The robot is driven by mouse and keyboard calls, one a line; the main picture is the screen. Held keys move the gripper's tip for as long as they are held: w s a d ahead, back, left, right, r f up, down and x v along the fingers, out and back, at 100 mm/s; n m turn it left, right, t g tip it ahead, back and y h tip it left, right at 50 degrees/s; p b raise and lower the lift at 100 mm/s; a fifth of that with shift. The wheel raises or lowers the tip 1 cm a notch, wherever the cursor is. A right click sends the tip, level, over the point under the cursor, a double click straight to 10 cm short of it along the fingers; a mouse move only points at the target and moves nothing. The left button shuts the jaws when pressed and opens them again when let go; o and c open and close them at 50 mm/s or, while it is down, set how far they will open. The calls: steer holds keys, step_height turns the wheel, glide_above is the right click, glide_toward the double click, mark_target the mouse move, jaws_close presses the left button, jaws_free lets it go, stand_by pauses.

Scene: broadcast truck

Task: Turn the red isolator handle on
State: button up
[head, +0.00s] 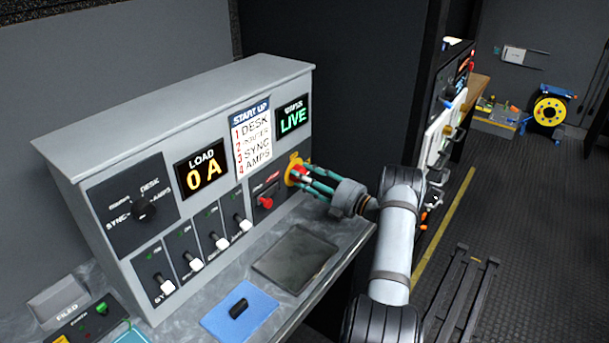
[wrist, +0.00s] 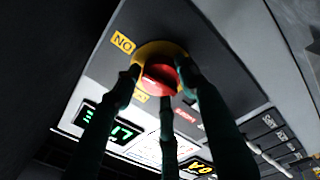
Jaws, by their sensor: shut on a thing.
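The red isolator handle (head: 301,172) sits on a yellow round plate (head: 292,168) at the right end of the grey console's front. In the wrist view the red handle (wrist: 160,80) is in the middle, with the yellow plate (wrist: 150,50) around it. My gripper (head: 308,175) has several teal fingers, and they are shut on the handle. In the wrist view my gripper (wrist: 160,85) has fingers on both sides of the handle and one below it. The fingers hide part of the handle, and its exact angle is hard to tell. A yellow label (wrist: 123,43) lies beside the plate.
A dark tray (head: 295,258) and blue mat (head: 240,312) lie on the desk.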

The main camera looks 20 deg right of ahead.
steer(key=shift+d+r+m, duration=0.1)
steer(key=shift+d+m, duration=0.2)
steer(key=shift+m, duration=0.3)
steer(key=o, duration=0.9)
steer(key=shift+o, duration=1.3)
steer(key=shift+a, duration=0.1)
steer(key=shift+f, duration=0.2)
steer(key=v, duration=1.2)
steer(key=shift+a, duration=0.15)
